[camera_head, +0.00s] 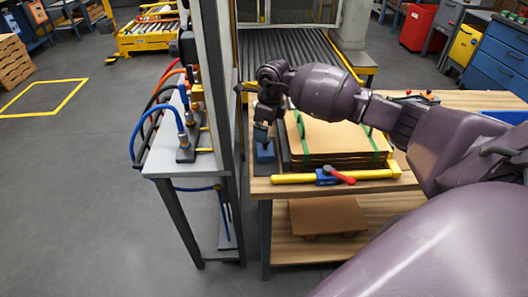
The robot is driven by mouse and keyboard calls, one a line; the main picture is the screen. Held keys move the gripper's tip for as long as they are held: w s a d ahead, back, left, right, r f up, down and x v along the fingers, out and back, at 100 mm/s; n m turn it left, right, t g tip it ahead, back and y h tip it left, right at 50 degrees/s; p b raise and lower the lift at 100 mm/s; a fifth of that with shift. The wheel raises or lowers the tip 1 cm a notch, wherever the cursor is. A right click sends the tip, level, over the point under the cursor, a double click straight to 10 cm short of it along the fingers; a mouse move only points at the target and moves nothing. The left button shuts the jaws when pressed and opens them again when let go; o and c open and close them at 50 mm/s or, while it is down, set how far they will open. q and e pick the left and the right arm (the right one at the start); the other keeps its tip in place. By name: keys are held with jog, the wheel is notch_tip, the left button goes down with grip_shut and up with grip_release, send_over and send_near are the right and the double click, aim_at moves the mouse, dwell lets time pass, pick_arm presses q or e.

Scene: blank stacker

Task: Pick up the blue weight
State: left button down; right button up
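The blue weight (265,155) is a small dark-blue block at the left end of the wooden workbench, beside the stack of brown sheets (335,137). My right arm reaches in from the right across the bench. My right gripper (262,142) points down directly over the weight, with its fingertips at or just above the weight's top. The fingers are small and dark here, so I cannot tell whether they are open or closed on it. My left gripper is not in view.
A yellow bar clamp (295,178) with a blue block and red handle lies along the bench's front edge. Green straps cross the stack. A grey side table (170,159) with hoses and a tall post stand close left. A roller conveyor (290,50) lies behind.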

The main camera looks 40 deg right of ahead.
aim_at(265, 146)
notch_tip(265, 146, down, 3)
jog(key=shift+w, duration=0.1)
notch_tip(265, 146, down, 4)
jog(key=shift+a+f, duration=0.1)
jog(key=shift+f, duration=0.55)
jog(key=shift+r, duration=0.1)
jog(key=shift+c, duration=0.3)
jog(key=c, duration=1)
jog(key=shift+c, duration=0.6)
jog(key=shift+r, duration=0.15)
